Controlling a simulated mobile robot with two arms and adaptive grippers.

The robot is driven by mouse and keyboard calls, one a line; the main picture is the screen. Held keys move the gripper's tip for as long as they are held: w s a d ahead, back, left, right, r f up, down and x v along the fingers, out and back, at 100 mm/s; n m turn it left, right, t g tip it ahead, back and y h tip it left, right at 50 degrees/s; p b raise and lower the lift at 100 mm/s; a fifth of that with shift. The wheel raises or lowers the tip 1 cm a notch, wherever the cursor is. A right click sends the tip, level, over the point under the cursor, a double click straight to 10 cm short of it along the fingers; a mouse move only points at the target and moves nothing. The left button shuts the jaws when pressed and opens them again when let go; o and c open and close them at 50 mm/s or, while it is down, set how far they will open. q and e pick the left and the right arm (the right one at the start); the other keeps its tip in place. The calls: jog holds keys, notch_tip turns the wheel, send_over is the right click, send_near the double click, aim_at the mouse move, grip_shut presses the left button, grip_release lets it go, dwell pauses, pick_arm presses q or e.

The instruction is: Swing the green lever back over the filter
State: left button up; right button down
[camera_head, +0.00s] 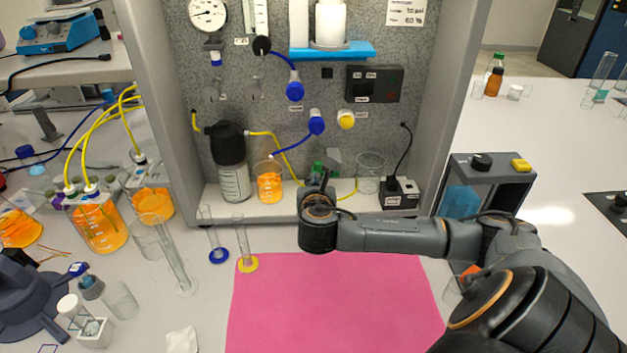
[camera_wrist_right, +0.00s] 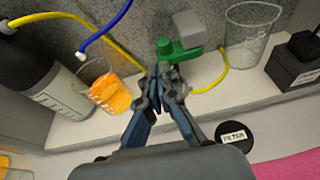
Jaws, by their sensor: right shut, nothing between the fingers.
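The green lever (camera_wrist_right: 180,51) shows in the wrist view beside a grey block (camera_wrist_right: 188,28) on the rig's shelf. In the head view a bit of the green lever (camera_head: 317,168) shows just behind my right gripper (camera_head: 324,180). In the wrist view my right gripper (camera_wrist_right: 164,74) is shut and empty, its fingertips just in front of the lever's near left end. I cannot tell whether they touch it. My left gripper is not in view.
An orange-filled beaker (camera_head: 269,184) and a dark-capped bottle (camera_head: 231,165) stand left of my right gripper. An empty beaker (camera_head: 369,172) and a black box (camera_head: 399,194) stand right. A yellow tube (camera_wrist_right: 212,82) runs close by. The pink mat (camera_head: 330,305) is clear.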

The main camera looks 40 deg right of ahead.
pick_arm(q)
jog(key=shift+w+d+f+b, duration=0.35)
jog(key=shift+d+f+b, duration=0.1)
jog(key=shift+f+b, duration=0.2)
pick_arm(e)
jog(key=v, duration=0.8)
jog(key=shift+a, duration=0.65)
jog(key=shift+r, duration=0.1)
